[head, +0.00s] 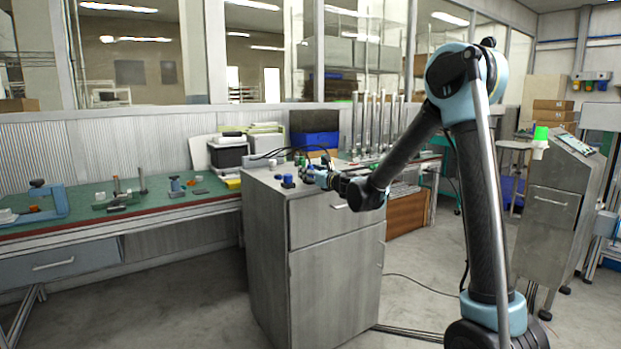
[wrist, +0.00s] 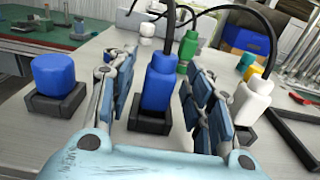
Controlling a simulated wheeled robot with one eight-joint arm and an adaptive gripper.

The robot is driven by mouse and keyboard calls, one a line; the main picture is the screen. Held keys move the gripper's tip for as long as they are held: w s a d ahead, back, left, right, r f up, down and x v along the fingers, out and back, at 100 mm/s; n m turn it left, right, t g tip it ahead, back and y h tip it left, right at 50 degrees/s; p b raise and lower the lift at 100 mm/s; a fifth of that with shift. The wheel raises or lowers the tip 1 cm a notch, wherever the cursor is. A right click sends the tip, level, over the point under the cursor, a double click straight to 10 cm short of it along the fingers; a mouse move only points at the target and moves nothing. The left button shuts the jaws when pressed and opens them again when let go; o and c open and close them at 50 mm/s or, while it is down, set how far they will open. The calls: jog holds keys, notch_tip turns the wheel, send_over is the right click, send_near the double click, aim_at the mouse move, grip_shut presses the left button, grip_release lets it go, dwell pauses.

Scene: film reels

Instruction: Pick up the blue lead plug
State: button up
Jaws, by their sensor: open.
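The blue lead plug (wrist: 159,82) stands upright in a black holder (wrist: 150,118) in the middle of the wrist view, with a black cable rising from its top. My gripper (wrist: 163,78) is open, with its fingers on the left and right of the plug in the picture. A gap shows on each side, and I cannot tell how far the fingers reach along it. In the head view my gripper (head: 320,178) is low over the grey cabinet top. Small blue items (head: 289,181) show beside it there, too small to tell apart.
A blue cylinder (wrist: 54,74) in a black base stands left of my gripper. A white plug (wrist: 254,94) with a cable stands close to the right finger. A green plug (wrist: 187,50) is behind. The grey cabinet (head: 335,250) has edges at front and right.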

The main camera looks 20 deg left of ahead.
grip_shut()
dwell(0.3)
